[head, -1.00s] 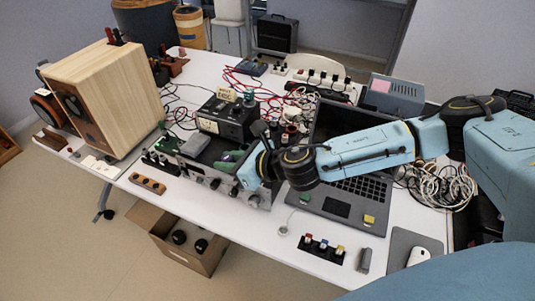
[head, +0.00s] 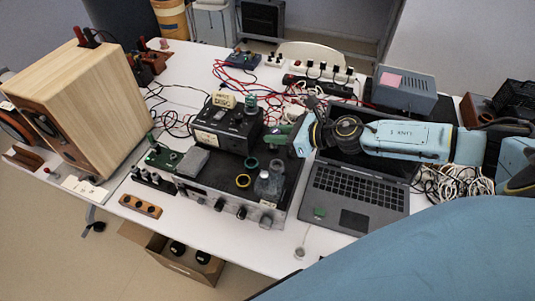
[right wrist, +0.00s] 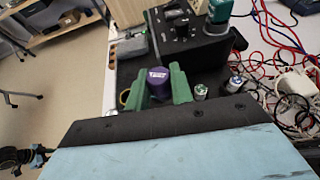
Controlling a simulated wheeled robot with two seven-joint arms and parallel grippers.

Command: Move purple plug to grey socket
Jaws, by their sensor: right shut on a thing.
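The purple plug (right wrist: 158,82) shows in the right wrist view, between the two green fingers of my right gripper (right wrist: 159,88). The gripper is shut on it. In the head view my right gripper (head: 278,135) hangs over the back right part of the black amplifier (head: 215,192), beside the laptop screen; the plug cannot be made out there. On the amplifier top are a green ring (head: 252,163), a yellow ring (head: 243,180) and greyish, clear-looking cylinders (head: 269,184). I cannot tell whether one of these is the grey socket. My left gripper is not in view.
The open laptop (head: 355,190) is to the right. A wooden speaker (head: 85,95) stands left. Red cables (head: 235,75) lie behind. Several metal posts (right wrist: 200,91) stand near the fingers.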

